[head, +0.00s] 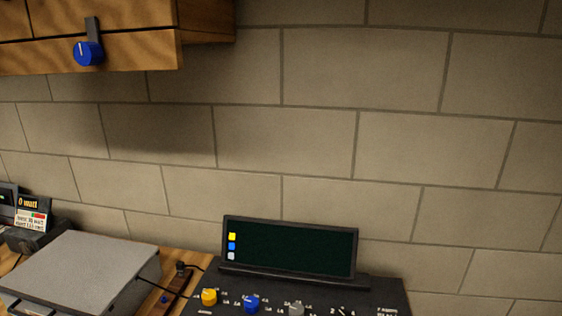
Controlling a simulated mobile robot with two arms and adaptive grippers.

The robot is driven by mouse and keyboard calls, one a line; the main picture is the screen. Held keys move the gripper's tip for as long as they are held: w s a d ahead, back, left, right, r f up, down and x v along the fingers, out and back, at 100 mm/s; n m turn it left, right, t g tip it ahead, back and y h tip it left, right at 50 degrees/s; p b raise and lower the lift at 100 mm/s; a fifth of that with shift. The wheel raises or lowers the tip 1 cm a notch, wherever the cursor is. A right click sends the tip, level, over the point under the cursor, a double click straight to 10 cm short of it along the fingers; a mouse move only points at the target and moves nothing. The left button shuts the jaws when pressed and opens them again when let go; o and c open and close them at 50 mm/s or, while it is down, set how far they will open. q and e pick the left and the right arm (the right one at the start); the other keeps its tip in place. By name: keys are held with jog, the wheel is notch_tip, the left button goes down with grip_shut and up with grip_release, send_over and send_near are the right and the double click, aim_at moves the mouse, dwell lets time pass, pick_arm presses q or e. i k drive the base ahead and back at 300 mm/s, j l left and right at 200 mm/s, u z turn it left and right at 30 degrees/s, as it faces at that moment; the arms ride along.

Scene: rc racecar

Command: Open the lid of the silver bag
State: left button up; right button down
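A grey, silver-looking box-like case (82,270) lies on the wooden surface at the lower left in the head view. Its flat top faces up and appears shut. Its front part is cut off by the picture's lower edge. I cannot tell for sure whether it is the silver bag. Neither of my grippers shows in the head view.
A black console (375,294) with coloured knobs and a dark screen (290,247) stands at the bottom centre. A small device (33,215) is at the far left. A wooden cabinet (120,50) with a blue knob (88,54) hangs above. A block wall (410,110) is behind.

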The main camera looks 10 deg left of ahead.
aim_at(78, 273)
jog(key=u, duration=2)
